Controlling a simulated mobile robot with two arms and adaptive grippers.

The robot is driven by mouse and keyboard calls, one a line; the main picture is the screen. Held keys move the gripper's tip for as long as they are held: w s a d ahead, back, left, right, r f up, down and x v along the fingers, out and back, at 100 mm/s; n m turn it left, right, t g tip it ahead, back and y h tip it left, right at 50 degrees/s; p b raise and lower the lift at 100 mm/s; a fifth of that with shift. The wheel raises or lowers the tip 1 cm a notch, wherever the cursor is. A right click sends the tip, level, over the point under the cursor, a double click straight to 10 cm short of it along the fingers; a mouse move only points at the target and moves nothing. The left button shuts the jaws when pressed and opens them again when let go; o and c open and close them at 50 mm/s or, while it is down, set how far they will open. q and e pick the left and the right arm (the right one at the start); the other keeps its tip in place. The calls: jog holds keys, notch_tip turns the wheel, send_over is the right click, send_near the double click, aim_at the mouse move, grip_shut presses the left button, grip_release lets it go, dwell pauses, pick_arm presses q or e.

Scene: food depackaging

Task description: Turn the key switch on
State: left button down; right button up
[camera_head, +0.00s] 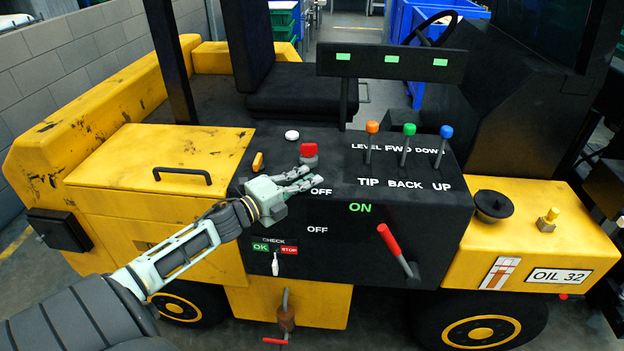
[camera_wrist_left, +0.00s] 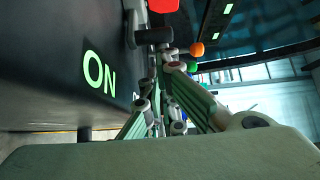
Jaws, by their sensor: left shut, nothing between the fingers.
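The black control panel (camera_head: 335,255) of a yellow vehicle carries green "ON" and white "OFF" lettering. My left gripper (camera_head: 306,179) reaches in from the left, over the panel's top front edge, just below a red button (camera_head: 309,150). Its fingers are shut with nothing seen between them. I cannot make out a key switch for sure in the head view; part of the panel is hidden behind the gripper. In the left wrist view, the fingers (camera_wrist_left: 168,110) are beside the panel face (camera_wrist_left: 50,60), and the red button (camera_wrist_left: 163,5) is at the top. My right gripper is not in view.
A red-handled lever (camera_head: 390,240) sticks out from the panel's front. Orange, green and blue knobs (camera_head: 409,130) stand on levers at the right. A small toggle (camera_head: 275,264) sits under the CHECK label. A white button (camera_head: 292,135) and a yellow switch (camera_head: 258,161) are on top.

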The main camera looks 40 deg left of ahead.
pick_arm(q)
jog(key=shift+s+a+f, duration=0.1)
jog(key=shift+s+a, duration=0.05)
jog(key=shift+a, duration=0.15)
jog(key=shift+s+a, duration=0.3)
jog(key=shift+a, duration=0.25)
jog(key=shift+s+a, duration=0.25)
jog(key=shift+a, duration=0.3)
jog(key=shift+a, duration=0.1)
